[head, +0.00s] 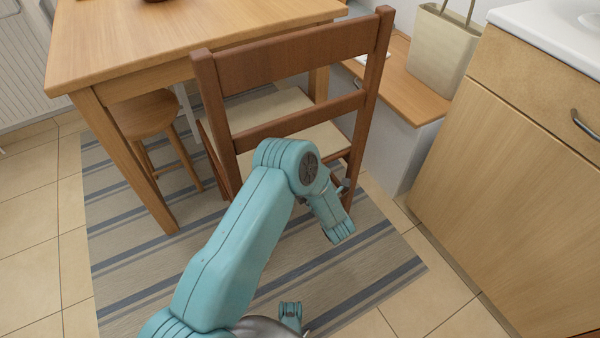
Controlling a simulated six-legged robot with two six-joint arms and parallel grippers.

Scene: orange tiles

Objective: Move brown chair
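The brown chair (290,55) stands upright in the middle of the head view with its back toward me. It has dark wood posts and two cross rails, and a pale seat (262,108). My teal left arm rises from the bottom, bends in front of the chair's lower back and hides part of its seat and legs. A small dark part of what looks like my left gripper (343,187) shows beside the chair's right post. Its fingers are mostly hidden, so I cannot tell whether it is open or touches the chair. My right gripper is not in view.
A wooden table (150,45) stands behind the chair, with a round stool (145,115) under it. A striped rug (130,270) lies below. A low bench (415,90) with a beige bag (440,50) and a wooden cabinet (510,180) bound the right. Tiles at left are clear.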

